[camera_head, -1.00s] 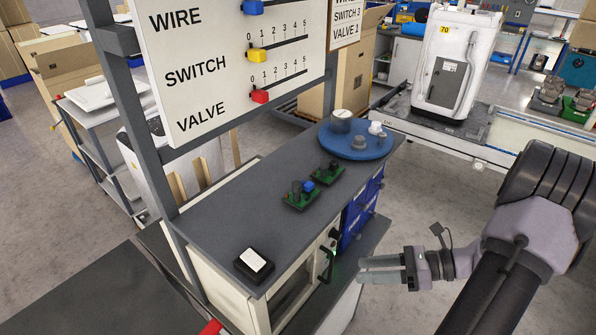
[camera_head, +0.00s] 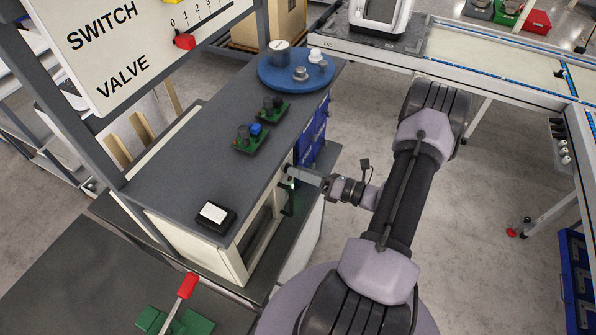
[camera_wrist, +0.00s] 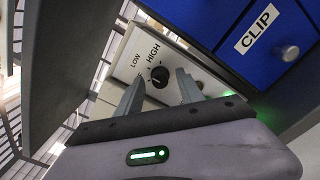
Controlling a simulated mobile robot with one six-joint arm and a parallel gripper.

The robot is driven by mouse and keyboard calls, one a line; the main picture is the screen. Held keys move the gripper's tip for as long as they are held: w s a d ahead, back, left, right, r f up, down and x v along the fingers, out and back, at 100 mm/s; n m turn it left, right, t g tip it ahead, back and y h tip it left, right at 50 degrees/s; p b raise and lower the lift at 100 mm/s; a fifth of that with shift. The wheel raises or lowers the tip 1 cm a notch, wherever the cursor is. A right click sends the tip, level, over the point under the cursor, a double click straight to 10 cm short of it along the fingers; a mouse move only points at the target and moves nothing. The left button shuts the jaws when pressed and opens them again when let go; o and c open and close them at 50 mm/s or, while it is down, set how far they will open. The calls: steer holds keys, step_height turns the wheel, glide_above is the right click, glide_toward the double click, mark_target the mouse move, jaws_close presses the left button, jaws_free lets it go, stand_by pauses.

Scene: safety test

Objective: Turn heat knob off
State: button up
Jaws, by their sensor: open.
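The black heat knob (camera_wrist: 160,76) sits on a white panel (camera_wrist: 133,62) marked LOW and HIGH in the wrist view. A small light mark shows on the knob. My gripper (camera_wrist: 161,74) is open, with one finger on each side of the knob in the picture. Contact with the knob cannot be told. In the head view my gripper (camera_head: 291,172) is at the front of the white heater cabinet (camera_head: 234,262), above its dark door handle (camera_head: 287,199). The knob is hard to make out there beside the fingertips.
Blue drawers, one labelled CLIP (camera_wrist: 262,28), adjoin the panel on the right. On the grey cabinet top are green circuit boards (camera_head: 251,140), a black box with a white top (camera_head: 215,215) and a blue round tray (camera_head: 270,83). A red-handled lever (camera_head: 187,286) stands at lower left.

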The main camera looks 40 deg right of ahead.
steer(key=shift+w+a, duration=0.15)
steer(key=shift+w, duration=0.3)
jaws_close()
steer(key=shift+a+n+b, duration=0.1)
steer(key=shift+n+b, duration=3.75)
steer(key=shift+n, duration=2.05)
